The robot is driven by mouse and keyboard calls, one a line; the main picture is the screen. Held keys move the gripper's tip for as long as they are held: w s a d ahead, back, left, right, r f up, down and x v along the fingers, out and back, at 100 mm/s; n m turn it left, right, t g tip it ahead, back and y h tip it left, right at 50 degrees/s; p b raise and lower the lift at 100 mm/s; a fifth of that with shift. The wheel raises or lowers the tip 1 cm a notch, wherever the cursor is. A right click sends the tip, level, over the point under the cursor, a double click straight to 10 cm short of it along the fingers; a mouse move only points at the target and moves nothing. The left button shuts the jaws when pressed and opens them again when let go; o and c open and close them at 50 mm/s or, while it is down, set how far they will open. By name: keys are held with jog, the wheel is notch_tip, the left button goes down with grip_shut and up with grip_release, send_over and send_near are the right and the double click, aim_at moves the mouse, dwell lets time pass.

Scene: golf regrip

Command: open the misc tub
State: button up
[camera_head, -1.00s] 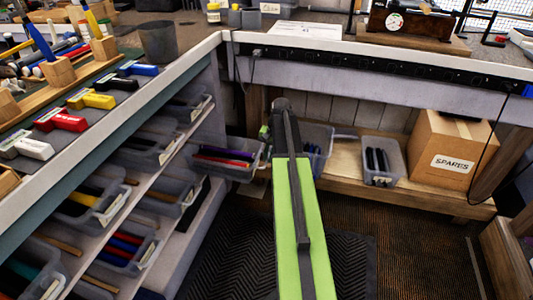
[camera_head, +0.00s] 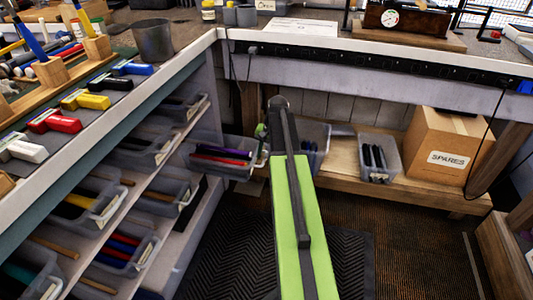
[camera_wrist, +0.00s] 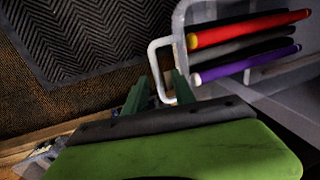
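A grey tub (camera_head: 222,168) sticks out from the shelf unit at the inner corner, holding red, purple and dark grips. No label on it is readable, so I cannot confirm it is the misc tub. In the wrist view the tub (camera_wrist: 183,30) has a pale loop handle (camera_wrist: 153,62). My gripper (camera_wrist: 159,92) is at that handle, its two green fingers apart with the handle bar between them. I see gaps beside the bar. In the head view my gripper (camera_head: 261,131) is small at the tub's front, partly behind my green arm.
Several other tubs (camera_head: 128,255) sit on the shelves at left. A tub of dark grips (camera_head: 379,160) and the SPARES box (camera_head: 450,145) stand on a low wooden shelf at right. A black mat (camera_head: 225,250) covers clear floor below.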

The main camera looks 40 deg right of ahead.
notch_tip(320, 180, up, 17)
jog(key=s+d+p, duration=0.2)
jog(key=p, duration=1.5)
jog(key=shift+s, duration=0.35)
